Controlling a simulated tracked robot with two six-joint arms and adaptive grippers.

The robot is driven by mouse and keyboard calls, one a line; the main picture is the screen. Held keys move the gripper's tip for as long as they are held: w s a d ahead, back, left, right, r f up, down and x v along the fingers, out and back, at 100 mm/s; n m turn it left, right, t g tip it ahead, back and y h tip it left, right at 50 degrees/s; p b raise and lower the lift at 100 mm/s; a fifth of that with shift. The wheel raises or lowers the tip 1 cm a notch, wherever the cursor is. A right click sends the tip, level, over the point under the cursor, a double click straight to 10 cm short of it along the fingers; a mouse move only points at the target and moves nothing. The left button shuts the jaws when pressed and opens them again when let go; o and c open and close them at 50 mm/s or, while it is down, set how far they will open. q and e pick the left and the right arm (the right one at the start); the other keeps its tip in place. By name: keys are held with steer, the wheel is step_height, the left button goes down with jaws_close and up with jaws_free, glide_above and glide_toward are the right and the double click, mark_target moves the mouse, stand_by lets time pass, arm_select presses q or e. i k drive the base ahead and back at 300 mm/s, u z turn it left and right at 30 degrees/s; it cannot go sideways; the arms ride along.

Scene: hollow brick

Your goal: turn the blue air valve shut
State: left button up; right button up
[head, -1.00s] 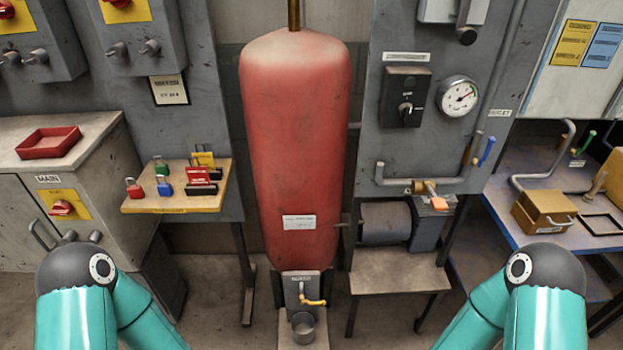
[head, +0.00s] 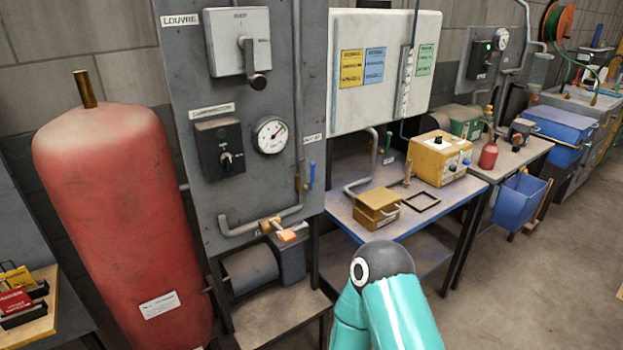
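The blue valve handle (head: 312,175) is on the grey panel's right side, just below a small label that seems to end in "LET". It stands close to upright beside a vertical grey pipe (head: 297,120). A round pressure gauge (head: 270,135) is up and left of it. Neither of my grippers is in view. Only a teal and dark grey part of my arm shows at the bottom, below and right of the valve.
A tall red tank (head: 125,225) stands left of the grey panel (head: 237,180). An orange-handled valve (head: 287,236) sticks out low on the panel. A blue-edged bench (head: 405,222) with a yellow box (head: 440,157) is to the right. The floor (head: 540,270) at right is open.

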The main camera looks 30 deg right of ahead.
mark_target(312, 177)
steer(key=z, duration=0.8)
steer(key=i, duration=0.15)
steer(key=u, duration=2.65)
steer(key=k, duration=1.3)
steer(key=z, duration=1.35)
steer(key=i, duration=1)
